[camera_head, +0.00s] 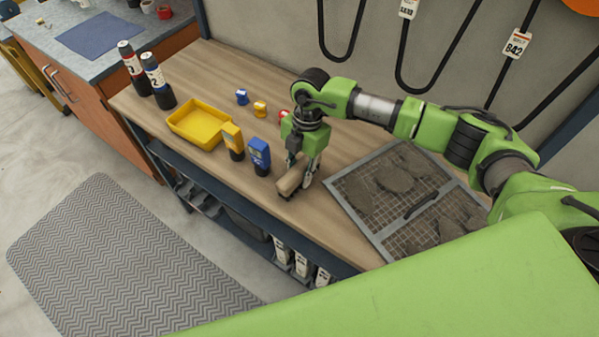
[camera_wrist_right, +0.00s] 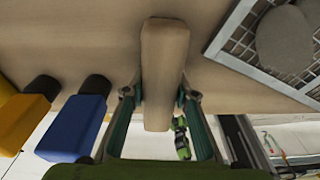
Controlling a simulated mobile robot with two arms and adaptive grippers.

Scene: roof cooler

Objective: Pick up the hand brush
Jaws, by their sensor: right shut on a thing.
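The hand brush (camera_head: 290,182) has a pale wooden block body and lies near the front edge of the wooden bench. Its wooden back (camera_wrist_right: 165,62) fills the middle of the right wrist view. My right gripper (camera_head: 309,172) comes down over it from above and is shut on it, with one finger on each side in the right wrist view (camera_wrist_right: 158,98). The brush's underside is mostly hidden, and I cannot tell whether it still touches the bench.
A blue device (camera_head: 260,153) and a yellow device (camera_head: 232,138) stand left of the brush. A yellow tray (camera_head: 199,123) lies beyond them. A dirty mesh filter (camera_head: 385,193) lies close on the right. Two bottles (camera_head: 158,82) stand at the far left. Bare bench (camera_head: 225,72) shows at the back.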

